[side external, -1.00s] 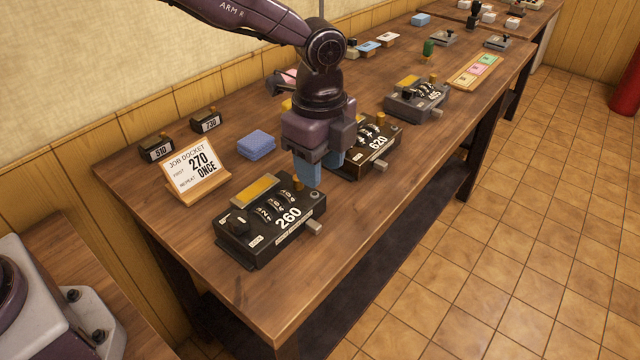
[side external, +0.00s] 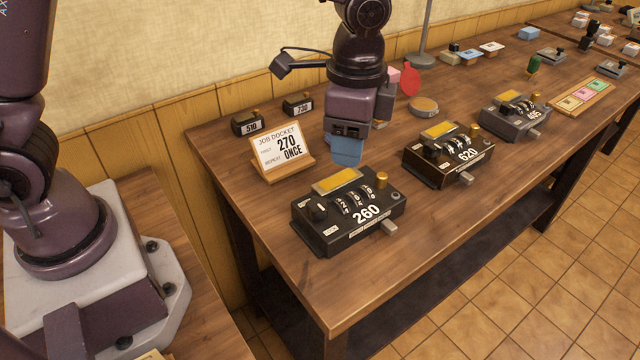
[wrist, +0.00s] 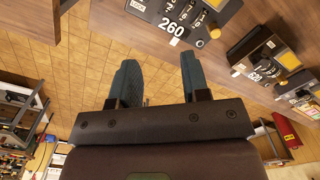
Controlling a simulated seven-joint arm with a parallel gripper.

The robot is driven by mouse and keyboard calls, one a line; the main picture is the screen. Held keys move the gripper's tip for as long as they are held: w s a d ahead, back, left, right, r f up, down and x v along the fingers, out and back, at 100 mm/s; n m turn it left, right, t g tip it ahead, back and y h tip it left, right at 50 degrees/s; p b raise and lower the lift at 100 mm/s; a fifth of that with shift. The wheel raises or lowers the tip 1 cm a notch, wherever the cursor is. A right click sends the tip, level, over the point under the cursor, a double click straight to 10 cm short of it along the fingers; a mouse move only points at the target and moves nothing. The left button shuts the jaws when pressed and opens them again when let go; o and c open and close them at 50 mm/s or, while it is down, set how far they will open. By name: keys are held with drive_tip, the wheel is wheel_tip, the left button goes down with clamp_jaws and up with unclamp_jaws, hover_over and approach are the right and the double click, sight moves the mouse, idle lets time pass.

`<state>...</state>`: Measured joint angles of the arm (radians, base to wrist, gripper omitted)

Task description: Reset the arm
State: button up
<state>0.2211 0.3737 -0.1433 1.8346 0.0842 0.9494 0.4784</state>
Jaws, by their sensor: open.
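My gripper (side external: 346,152) hangs pointing down in the side external view, right of the job docket and behind the black machine marked 260 (side external: 349,215). Its blue fingers overlap there in the picture, and the folded blue cloth or pad stack seen earlier near that spot is hidden or cannot be told from them. In the wrist view, my gripper (wrist: 160,78) shows two teal fingers spread apart with nothing between them. The 260 machine (wrist: 178,14) is at the top of that view, apart from the fingers.
The job docket (side external: 282,152) reads 270 ONCE. Small counters marked 510 (side external: 249,123) and 730 (side external: 298,105) stand behind it. The 620 machine (side external: 447,157) and another grey machine (side external: 515,115) stand to the right. The table's front left corner (side external: 325,305) is bare.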

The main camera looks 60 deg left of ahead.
drive_tip(key=s+a+r+n+t, duration=0.2)
drive_tip(key=s+a+r+n, duration=0.3)
drive_tip(key=s, duration=0.3)
drive_tip(key=s+a+r+n+t, duration=0.3)
drive_tip(key=s+a+r+n, duration=0.2)
drive_tip(key=s, duration=0.4)
drive_tip(key=a+r, duration=0.1)
drive_tip(key=a, duration=0.1)
drive_tip(key=shift+s+a+r+t, duration=0.15)
drive_tip(key=shift+a+r+t, duration=0.15)
drive_tip(key=shift+a+r, duration=0.1)
